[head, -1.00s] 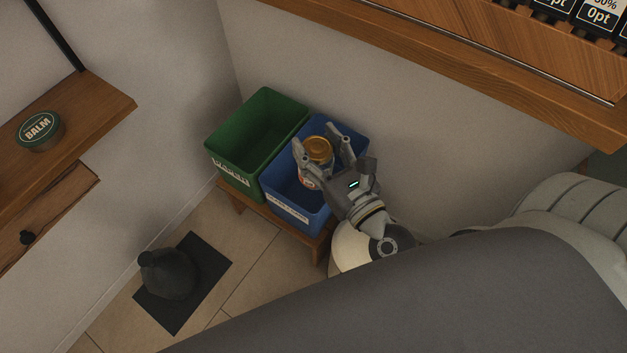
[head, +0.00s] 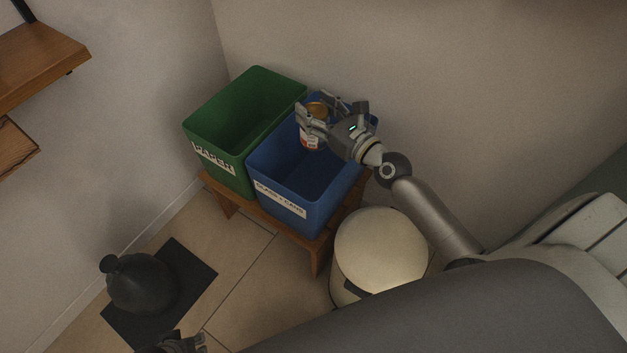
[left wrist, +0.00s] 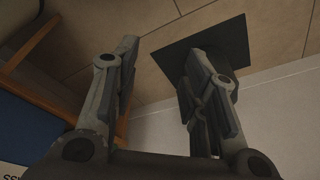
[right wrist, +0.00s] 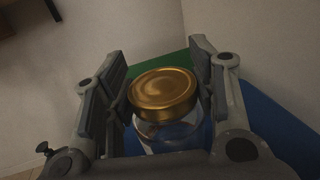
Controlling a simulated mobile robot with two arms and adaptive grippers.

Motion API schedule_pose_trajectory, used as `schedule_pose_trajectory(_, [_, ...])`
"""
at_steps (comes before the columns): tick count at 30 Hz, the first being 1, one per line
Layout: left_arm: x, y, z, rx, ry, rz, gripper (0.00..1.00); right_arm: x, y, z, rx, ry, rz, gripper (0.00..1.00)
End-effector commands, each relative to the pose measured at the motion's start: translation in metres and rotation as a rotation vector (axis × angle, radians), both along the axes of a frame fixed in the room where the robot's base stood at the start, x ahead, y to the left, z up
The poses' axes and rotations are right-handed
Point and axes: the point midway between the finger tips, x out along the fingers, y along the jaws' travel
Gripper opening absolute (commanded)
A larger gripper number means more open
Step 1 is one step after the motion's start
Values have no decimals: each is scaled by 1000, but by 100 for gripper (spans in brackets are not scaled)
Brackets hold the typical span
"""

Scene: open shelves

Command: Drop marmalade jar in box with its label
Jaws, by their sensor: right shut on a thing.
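The marmalade jar (head: 311,140), glass with a gold lid and a pale label, is between the fingers of my right gripper (head: 318,112). The right wrist view shows its gold lid (right wrist: 162,92) up close, with the fingers on either side. The jar is upright or nearly so, over the back part of the blue box (head: 285,212). The box's white label seems to read "GLASS + CANS". The green box (head: 208,140), labelled "PAPER", stands directly left of it. My left gripper (left wrist: 163,62) is open and empty near the floor; only a bit shows at the head view's bottom edge.
Both boxes stand on a low wooden bench (head: 318,250) against the wall. A cream cylindrical bin (head: 380,245) is to its right. A dark round vase (head: 142,284) stands on a black mat (head: 190,278). A wooden shelf (head: 40,55) is at upper left.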

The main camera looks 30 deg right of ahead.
Motion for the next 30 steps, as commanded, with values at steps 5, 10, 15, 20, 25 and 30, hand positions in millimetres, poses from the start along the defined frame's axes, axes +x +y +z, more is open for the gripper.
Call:
schedule_pose_trajectory(5, [2,1,7,-1,-19,2,40,22,-23,-20,-7,-4,-9,8])
schedule_pose_trajectory(10, [1,1,17,-1,-23,4,40,30,-34,-22,-9,-4,-14,8])
schedule_pose_trajectory(15, [0,1,27,-1,-29,4,40,31,-35,-24,-7,-3,-15,8])
schedule_pose_trajectory(20, [-2,2,46,-2,-42,6,40,31,-35,-31,-7,-3,-15,8])
schedule_pose_trajectory(25, [-9,3,71,-3,-56,8,40,31,-35,-39,-7,-3,-15,8])
schedule_pose_trajectory(30, [-9,3,73,-7,-87,6,40,31,-35,-58,-9,-2,-15,8])
